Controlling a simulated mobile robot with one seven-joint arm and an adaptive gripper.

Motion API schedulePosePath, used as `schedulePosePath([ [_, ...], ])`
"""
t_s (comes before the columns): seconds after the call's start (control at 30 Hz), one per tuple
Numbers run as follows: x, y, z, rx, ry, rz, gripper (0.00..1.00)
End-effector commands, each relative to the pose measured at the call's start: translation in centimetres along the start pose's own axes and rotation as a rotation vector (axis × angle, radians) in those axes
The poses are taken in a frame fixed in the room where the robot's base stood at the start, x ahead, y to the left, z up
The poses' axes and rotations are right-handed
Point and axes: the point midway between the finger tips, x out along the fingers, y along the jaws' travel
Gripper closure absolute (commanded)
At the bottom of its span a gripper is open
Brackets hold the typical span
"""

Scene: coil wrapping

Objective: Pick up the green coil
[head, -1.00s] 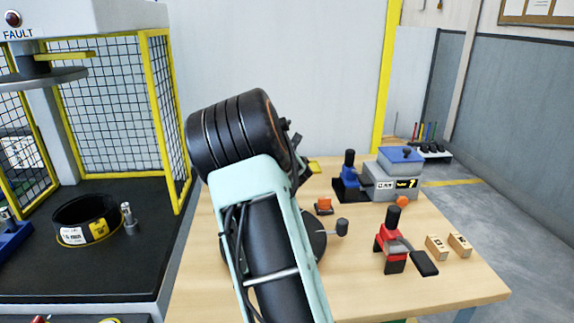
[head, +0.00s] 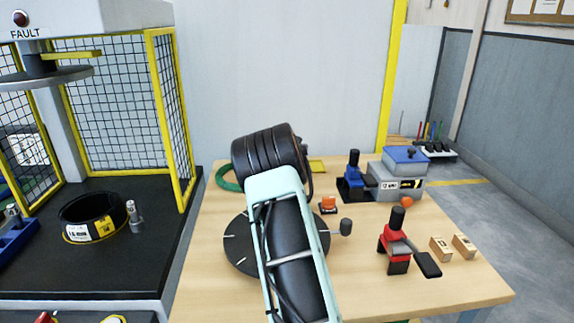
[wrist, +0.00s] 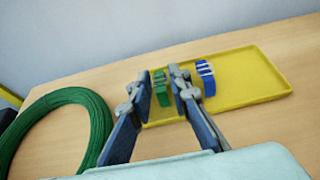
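The green coil (wrist: 66,97) lies on the wooden table at the left of the wrist view, cut off by the lower edge. In the head view only its left part (head: 222,178) shows at the table's far left; my arm hides the remainder. My gripper (wrist: 160,78) is open and empty, with a gap between its two fingers. It is to the right of the coil and apart from it, pointing towards the yellow tray. My arm hides the gripper in the head view.
The yellow tray (wrist: 250,88) holds a green strap roll (wrist: 161,88) and a blue one (wrist: 206,78). A dark turntable (head: 240,250) lies under my arm. Blue and red tools (head: 398,245) stand at the right. A caged machine (head: 110,100) is at the left.

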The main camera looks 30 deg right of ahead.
Motion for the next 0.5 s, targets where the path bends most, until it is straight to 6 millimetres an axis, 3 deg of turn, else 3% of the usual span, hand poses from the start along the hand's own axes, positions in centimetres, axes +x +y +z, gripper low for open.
schedulePosePath([
  [0.13,0.98,-0.06,0.06,0.001,0.0,-0.001,0.83],
  [0.4,1.13,-0.01,0.02,0.001,0.0,0.0,0.83],
  [0.5,1.12,0.0,0.03,0.001,0.0,0.0,0.93],
])
